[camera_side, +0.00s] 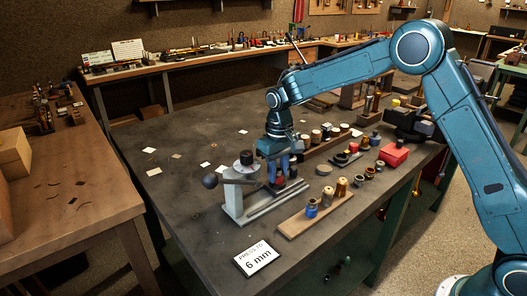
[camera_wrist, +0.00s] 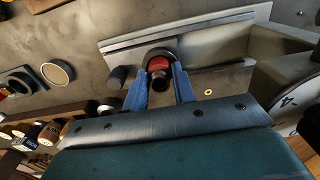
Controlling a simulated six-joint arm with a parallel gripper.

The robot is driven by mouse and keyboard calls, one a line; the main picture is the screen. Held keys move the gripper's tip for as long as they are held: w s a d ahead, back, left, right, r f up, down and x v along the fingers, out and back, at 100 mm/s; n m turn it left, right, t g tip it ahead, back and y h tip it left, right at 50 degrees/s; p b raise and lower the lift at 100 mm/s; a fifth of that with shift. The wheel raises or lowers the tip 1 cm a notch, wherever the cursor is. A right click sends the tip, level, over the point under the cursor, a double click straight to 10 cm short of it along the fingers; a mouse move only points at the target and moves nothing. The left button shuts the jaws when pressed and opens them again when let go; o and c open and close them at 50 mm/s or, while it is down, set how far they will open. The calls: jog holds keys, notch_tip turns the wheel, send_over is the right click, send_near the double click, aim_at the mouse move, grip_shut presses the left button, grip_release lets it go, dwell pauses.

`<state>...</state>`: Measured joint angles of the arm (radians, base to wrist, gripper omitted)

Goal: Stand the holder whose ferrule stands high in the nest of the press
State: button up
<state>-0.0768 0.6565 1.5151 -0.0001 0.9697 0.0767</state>
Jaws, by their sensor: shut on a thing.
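My gripper (camera_side: 279,176) is low over the base of the grey press (camera_side: 232,196), on its right side. In the wrist view its two blue fingers (camera_wrist: 161,80) are shut on a holder (camera_wrist: 159,64) with a red band and a dark, round end. A dark curved rim (camera_wrist: 158,51) shows just behind the holder; I cannot tell whether the holder is seated in the nest or just above it. The fingers hide part of the holder in the side view. How high its ferrule stands cannot be made out.
A wooden board (camera_side: 292,227) in front of the press carries several holders, one of them blue (camera_side: 311,208). A card (camera_side: 256,258) reads "PRESS TO 6 mm". A red box (camera_side: 393,153) and several small parts stand to the right. The bench's left side is mostly clear.

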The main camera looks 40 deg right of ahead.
jog(key=shift+f, duration=0.3)
jog(key=o, duration=1.4)
jog(key=shift+r, duration=0.15)
jog(key=shift+r, duration=3.4)
